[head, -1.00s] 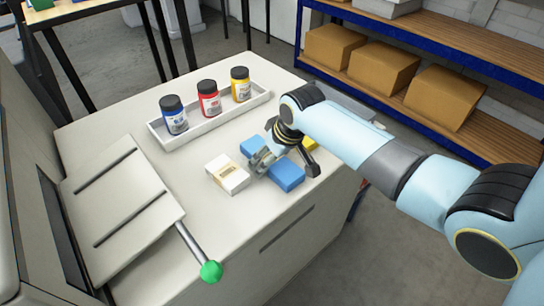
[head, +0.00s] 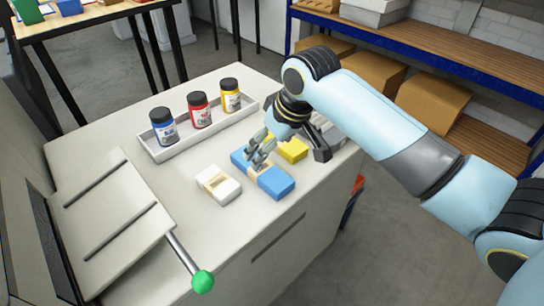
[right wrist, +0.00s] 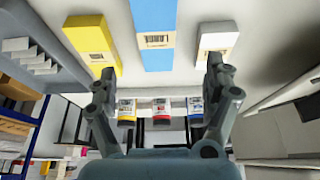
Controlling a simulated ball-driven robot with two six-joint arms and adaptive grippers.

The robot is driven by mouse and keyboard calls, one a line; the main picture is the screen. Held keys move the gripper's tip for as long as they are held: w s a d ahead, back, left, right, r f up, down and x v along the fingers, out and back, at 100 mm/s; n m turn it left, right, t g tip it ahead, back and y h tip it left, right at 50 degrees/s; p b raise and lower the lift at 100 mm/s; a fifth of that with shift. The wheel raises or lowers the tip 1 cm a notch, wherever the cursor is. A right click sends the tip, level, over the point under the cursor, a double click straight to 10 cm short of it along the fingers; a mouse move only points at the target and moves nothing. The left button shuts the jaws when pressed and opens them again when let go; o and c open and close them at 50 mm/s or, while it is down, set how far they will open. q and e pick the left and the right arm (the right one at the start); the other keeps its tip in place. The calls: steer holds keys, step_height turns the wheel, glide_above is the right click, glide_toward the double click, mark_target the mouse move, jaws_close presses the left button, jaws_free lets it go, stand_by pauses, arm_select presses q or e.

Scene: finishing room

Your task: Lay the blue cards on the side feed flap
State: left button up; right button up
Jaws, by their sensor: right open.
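The blue cards (head: 275,184) are a long pack with a pale paper band across the middle, lying on the pale cabinet top. They also show in the right wrist view (right wrist: 153,18), with a barcode label on the band. My right gripper (head: 258,158) is open and empty over the pack's banded middle. In the right wrist view its fingers (right wrist: 160,78) are spread wide, with the pack beyond them; contact cannot be told. The side feed flap (head: 107,206) is the pale sloping plate with two dark rails at the left. Nothing lies on it. My left gripper is out of view.
A white pack (head: 222,192) lies left of the blue cards, a yellow pack (head: 294,150) to their right. A white tray (head: 160,157) with blue, red and yellow jars stands behind. A green-knobbed lever (head: 202,281) sticks out by the flap. Clear top lies between flap and packs.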

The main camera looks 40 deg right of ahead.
mark_target(258, 172)
steer(key=x, duration=0.5)
steer(key=shift+f, duration=0.45)
steer(key=x, duration=0.4)
steer(key=shift+w+d+f, duration=0.25)
steer(key=shift+w+d, duration=0.05)
steer(key=shift+w, duration=0.1)
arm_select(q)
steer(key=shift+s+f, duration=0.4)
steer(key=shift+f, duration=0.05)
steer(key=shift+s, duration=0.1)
arm_select(e)
steer(key=shift+c, duration=0.8)
steer(key=shift+r, duration=0.1)
steer(key=c, duration=1.5)
